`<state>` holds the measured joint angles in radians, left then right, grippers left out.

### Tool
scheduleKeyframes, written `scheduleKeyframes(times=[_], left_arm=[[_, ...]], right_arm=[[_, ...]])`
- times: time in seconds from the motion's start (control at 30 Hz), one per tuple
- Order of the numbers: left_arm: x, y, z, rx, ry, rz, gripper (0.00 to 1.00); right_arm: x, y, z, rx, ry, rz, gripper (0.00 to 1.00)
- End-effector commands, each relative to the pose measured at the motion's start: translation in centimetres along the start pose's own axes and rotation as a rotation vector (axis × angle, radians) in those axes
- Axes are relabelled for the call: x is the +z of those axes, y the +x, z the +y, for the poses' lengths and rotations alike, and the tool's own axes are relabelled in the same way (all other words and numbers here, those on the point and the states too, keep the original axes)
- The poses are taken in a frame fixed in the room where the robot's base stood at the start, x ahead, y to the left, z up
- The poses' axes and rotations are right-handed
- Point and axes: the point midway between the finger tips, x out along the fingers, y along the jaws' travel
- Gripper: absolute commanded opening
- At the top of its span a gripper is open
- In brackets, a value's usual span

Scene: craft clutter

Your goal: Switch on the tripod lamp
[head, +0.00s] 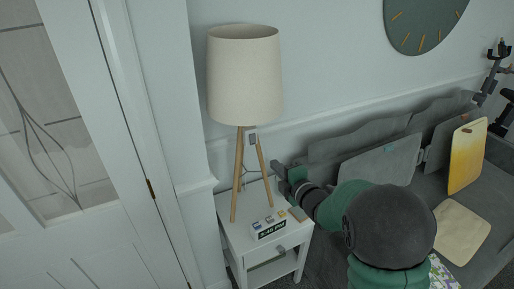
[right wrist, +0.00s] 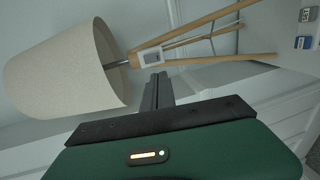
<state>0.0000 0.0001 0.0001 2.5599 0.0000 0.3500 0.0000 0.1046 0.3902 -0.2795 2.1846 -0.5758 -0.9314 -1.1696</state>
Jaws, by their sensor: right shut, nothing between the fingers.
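The tripod lamp (head: 244,75) has a cream shade, which shows no clear glow, and wooden legs. It stands on a small white side table (head: 235,232). A small pale switch box (head: 251,137) hangs below the shade near the top of the legs; it also shows in the right wrist view (right wrist: 151,58). My right gripper (head: 281,171) is shut and empty, to the right of the lamp legs and below the switch box in the head view. In the right wrist view its fingertips (right wrist: 157,76) appear just below the box; I cannot tell whether they touch it. My left gripper is out of view.
A small dark-faced clock-like object (head: 271,229) and little coloured items lie on the table top. A grey sofa (head: 375,165) with a yellow cushion (head: 467,155) is at right. A white door (head: 90,200) is at left, and a round wall clock (head: 424,22) hangs above.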

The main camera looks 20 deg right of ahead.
Motion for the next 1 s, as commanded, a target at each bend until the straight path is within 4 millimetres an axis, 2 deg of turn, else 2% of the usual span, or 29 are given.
scheduleKeyframes(times=[0.27, 0.43, 0.8, 1.0], left_arm=[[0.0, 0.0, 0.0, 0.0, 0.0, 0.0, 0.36], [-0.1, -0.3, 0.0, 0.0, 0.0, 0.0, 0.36], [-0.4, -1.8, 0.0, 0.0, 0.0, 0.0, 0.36], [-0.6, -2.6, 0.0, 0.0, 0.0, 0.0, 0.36]], right_arm=[[0.0, 0.1, 0.0, 0.002, -0.003, 0.001, 0.0], [0.0, 1.4, 0.1, 0.001, -0.003, 0.002, 0.0], [-0.1, 9.2, 0.2, 0.001, -0.001, 0.003, 0.0], [-0.1, 12.6, 0.2, 0.001, 0.0, 0.002, 0.0]])
